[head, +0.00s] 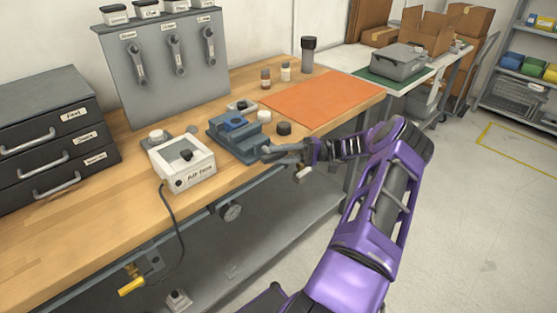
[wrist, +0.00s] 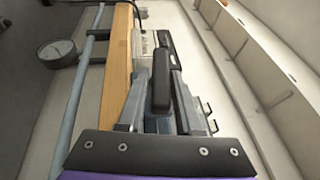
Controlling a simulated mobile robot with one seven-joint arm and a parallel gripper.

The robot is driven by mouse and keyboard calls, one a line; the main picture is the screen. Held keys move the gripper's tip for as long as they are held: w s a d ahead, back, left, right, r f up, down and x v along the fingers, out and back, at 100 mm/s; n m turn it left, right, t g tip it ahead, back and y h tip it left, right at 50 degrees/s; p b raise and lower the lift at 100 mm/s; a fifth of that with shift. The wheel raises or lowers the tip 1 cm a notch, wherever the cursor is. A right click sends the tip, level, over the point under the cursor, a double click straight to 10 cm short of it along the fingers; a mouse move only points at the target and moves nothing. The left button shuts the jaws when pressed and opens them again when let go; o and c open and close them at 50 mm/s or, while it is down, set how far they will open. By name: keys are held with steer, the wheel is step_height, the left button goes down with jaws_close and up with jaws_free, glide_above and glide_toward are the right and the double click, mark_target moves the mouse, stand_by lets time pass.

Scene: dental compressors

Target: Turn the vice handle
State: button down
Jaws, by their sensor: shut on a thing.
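The blue-grey vice (head: 236,137) stands near the front edge of the wooden workbench (head: 80,215). My gripper (head: 267,153) comes in from the right, low at the vice's front right side. Its fingers are shut on the vice handle, which they mostly hide in the head view. In the wrist view, the grey fingers of my gripper (wrist: 163,95) point up the picture beside the bench edge, with dark pads between them. The handle itself cannot be told clearly from the pads there.
A white air-hose box (head: 183,165) stands left of the vice, its cable hanging over the edge. A black cap (head: 284,128) and a white cap (head: 264,116) sit close to the vice. An orange mat (head: 318,100) lies clear behind. A round gauge (head: 232,212) hangs below.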

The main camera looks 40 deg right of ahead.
steer(key=shift+f+m+t+y+b, duration=0.15)
steer(key=shift+m+t+y+b, duration=0.5)
steer(key=shift+y, duration=0.35)
steer(key=shift+a, duration=0.1)
steer(key=shift+w, duration=0.1)
steer(key=c, duration=0.7)
jaws_free()
